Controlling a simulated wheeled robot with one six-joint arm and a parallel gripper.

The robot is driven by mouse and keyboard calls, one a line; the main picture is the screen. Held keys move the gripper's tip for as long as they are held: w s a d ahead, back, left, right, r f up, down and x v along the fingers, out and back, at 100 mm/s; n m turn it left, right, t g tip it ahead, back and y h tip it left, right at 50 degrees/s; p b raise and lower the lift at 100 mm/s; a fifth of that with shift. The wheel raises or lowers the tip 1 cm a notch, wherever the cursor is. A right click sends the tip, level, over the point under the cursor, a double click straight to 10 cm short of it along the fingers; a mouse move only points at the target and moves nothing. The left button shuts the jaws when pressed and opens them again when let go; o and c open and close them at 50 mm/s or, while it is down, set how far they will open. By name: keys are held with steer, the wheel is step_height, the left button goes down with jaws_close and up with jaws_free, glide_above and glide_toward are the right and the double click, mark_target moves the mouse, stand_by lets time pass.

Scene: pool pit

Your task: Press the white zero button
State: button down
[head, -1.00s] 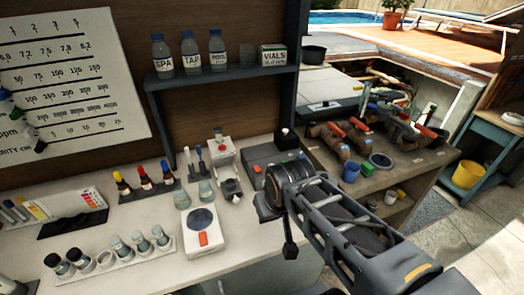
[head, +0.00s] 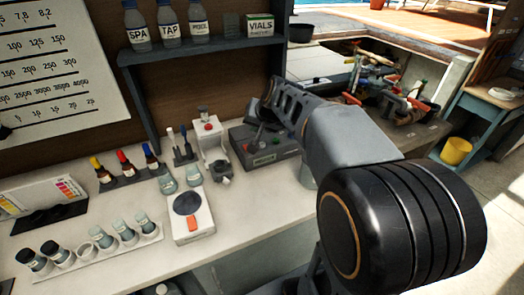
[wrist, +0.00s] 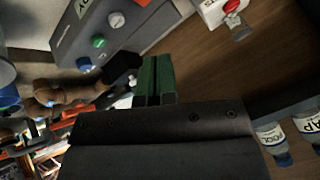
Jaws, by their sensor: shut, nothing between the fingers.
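The white button (wrist: 116,20) is a small round cap on the sloped face of a grey box (wrist: 75,30), at the upper left of the wrist view. A green button (wrist: 98,41) and a red one (wrist: 143,2) flank it, and a blue one (wrist: 83,64) sits past the green. The grey box also shows on the bench in the head view (head: 264,158), partly behind my arm. My gripper (wrist: 155,62) has green fingers, shut and empty. In the wrist view the fingertips lie to the lower right of the white button, apart from it in the picture.
A white stand with a red knob (head: 208,128) stands left of the grey box. A white scale (head: 190,225) and a vial rack (head: 90,250) are nearer. A shelf with bottles (head: 168,27) hangs above. Pipework (head: 385,85) lies to the right.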

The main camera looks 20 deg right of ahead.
mark_target(264, 144)
steer(key=w+d+m+t+b, duration=0.1)
steer(key=w+d+m, duration=0.1)
steer(key=w+d, duration=0.3)
steer(key=shift+w+d+f, duration=0.15)
steer(key=shift+w, duration=0.35)
steer(key=shift+f, duration=0.15)
step_height(264, 144, down, 9)
steer(key=b, duration=0.7)
steer(key=shift+r, duration=0.2)
steer(key=shift+f+b, duration=0.1)
steer(key=shift+b, duration=0.2)
stand_by(1.2)
steer(key=shift+f+b, duration=0.35)
steer(key=shift+b, duration=0.05)
steer(key=shift+f+b, duration=0.45)
stand_by(0.7)
steer(key=shift+r, duration=0.2)
steer(key=shift+r+p, duration=0.65)
steer(key=shift+r, duration=0.05)
